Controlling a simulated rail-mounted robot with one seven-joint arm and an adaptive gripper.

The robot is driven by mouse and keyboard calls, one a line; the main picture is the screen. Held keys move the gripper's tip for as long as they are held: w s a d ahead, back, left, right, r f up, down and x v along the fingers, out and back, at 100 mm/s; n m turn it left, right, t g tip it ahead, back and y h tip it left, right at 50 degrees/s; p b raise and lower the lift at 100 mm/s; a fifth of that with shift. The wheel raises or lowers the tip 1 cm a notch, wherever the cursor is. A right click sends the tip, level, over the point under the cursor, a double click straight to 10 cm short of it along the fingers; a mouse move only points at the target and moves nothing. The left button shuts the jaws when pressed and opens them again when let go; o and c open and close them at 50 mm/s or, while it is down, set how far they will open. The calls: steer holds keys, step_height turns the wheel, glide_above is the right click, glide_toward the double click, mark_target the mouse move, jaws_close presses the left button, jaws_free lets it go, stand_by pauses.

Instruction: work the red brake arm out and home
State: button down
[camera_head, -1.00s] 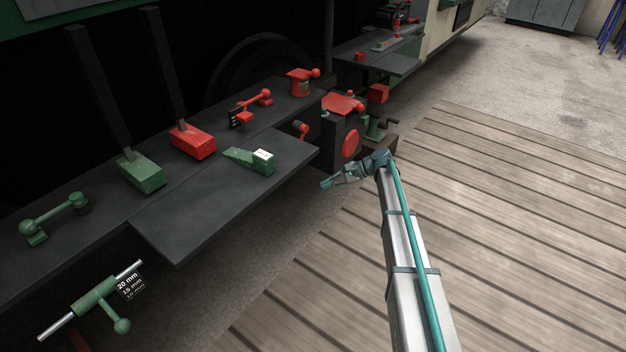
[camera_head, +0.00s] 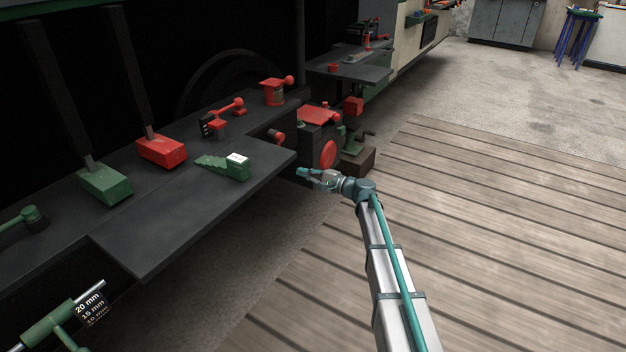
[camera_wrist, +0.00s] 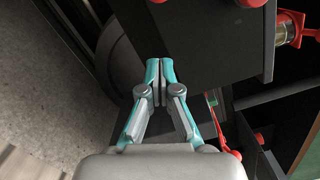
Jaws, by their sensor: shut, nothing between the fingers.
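My gripper (camera_head: 301,172) is shut and empty. It hangs just off the right end of the dark front shelf, below and in front of the dark box with a red disc (camera_head: 328,154). In the wrist view its teal fingertips (camera_wrist: 160,66) meet beside a dark panel. I cannot tell for certain which red part is the brake arm. A red lever with a ball end (camera_head: 226,107) lies on the rear shelf beside a black label. A short red knobbed handle (camera_head: 277,137) sticks out left of the box. My gripper appears apart from both.
A red block with a lever (camera_head: 153,150) and a green one (camera_head: 105,185) stand on the shelf. A green wedge piece (camera_head: 222,167) lies on the front shelf (camera_head: 175,215). A green vise-like part (camera_head: 352,140) is right of the box. The plank floor (camera_head: 490,230) is clear.

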steer(key=a+r+b, duration=0.1)
steer(key=a+b, duration=0.1)
steer(key=a, duration=0.4)
steer(key=shift+s+a+r+b, duration=0.15)
steer(key=shift+s+r+b, duration=0.15)
steer(key=shift+s+b, duration=0.05)
steer(key=shift+s+a+r+p, duration=0.25)
steer(key=shift+s+a+p, duration=0.25)
steer(key=shift+s, duration=0.35)
